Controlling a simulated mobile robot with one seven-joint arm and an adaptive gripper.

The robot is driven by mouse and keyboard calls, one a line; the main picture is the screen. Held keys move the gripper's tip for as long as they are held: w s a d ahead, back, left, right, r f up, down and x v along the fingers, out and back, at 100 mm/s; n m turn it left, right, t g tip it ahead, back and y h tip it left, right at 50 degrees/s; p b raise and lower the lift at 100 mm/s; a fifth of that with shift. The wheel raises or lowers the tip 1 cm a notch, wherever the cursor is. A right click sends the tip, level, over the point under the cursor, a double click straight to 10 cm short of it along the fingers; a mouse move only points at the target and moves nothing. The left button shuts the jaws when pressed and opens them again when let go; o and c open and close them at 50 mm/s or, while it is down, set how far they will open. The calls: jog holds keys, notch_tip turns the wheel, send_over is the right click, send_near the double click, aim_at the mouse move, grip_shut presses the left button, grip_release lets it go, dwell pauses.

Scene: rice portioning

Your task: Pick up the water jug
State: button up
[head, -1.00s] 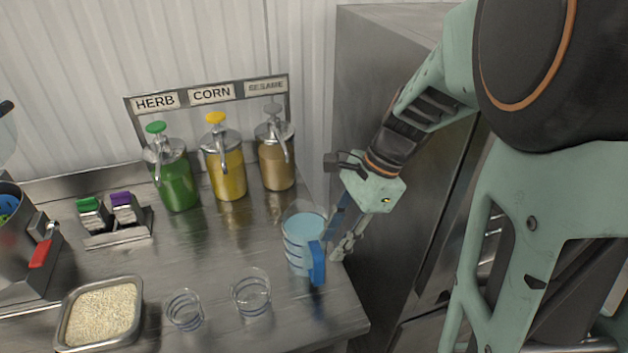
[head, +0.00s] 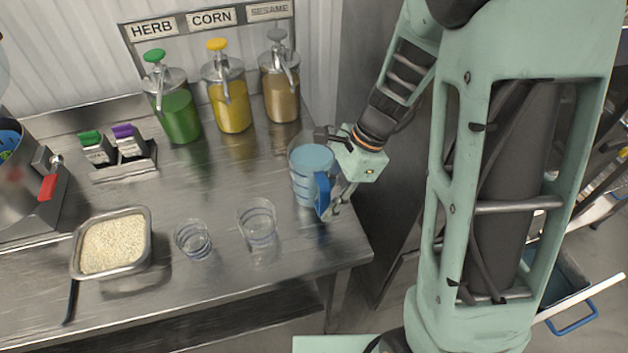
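The water jug (head: 304,185) is a clear jug with pale blue contents and a blue handle (head: 323,193). It stands upright near the right end of the metal counter in the head view. My gripper (head: 334,203) is at the jug's right side, with its fingers right at the handle. The handle and the gripper body overlap in this view, so I cannot tell whether the fingers are closed on the handle or only around it.
Two clear measuring cups (head: 257,222) (head: 193,240) and a tray of rice (head: 148,240) stand left of the jug. Green, yellow and brown pump bottles (head: 178,115) (head: 230,105) (head: 281,95) stand behind. The counter (head: 225,190) ends just right of the jug.

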jog(key=shift+a+f, duration=0.1)
jog(key=shift+f, duration=0.05)
grip_shut()
dwell(0.4)
